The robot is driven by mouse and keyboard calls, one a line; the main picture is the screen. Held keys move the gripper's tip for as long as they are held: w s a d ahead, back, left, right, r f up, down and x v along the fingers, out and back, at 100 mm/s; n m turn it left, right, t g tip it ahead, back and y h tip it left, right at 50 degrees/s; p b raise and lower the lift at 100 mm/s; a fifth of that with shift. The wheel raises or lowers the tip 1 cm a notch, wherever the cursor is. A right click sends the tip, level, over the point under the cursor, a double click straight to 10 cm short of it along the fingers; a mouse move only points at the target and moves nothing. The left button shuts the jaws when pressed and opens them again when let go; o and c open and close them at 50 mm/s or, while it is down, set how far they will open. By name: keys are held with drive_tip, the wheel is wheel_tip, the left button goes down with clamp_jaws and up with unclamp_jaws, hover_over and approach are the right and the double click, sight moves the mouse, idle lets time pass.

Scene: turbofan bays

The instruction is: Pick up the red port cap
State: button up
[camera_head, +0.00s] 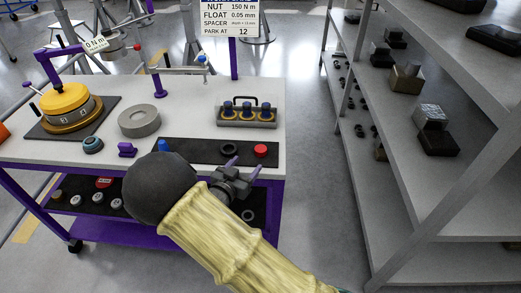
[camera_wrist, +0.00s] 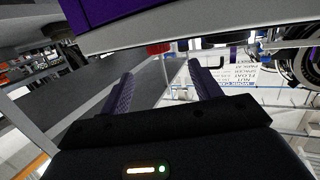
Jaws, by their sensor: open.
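The red port cap (camera_head: 261,150) sits near the right end of the black mat (camera_head: 190,150) on the table's front edge. My gripper (camera_head: 243,167) is open and empty, in front of the table edge, short of the cap and apart from it. In the wrist view my gripper's two fingers (camera_wrist: 160,70) are spread wide with nothing between them. A red piece that looks like the cap (camera_wrist: 158,48) shows beyond the fingertips, partly hidden by the table's edge.
A dark ring (camera_head: 228,149) lies on the mat left of the cap. A rack with blue-topped parts (camera_head: 246,122) stands behind. Another red item (camera_head: 104,182) is on the purple cart's lower shelf. Grey shelving (camera_head: 400,190) stands right, with clear floor between.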

sight(258, 153)
drive_tip(key=x, duration=0.4)
drive_tip(key=p+x, duration=0.1)
drive_tip(key=x, duration=0.4)
drive_tip(key=shift+w+d, duration=0.1)
drive_tip(key=shift+d, duration=0.05)
idle(0.5)
drive_tip(key=c, duration=1)
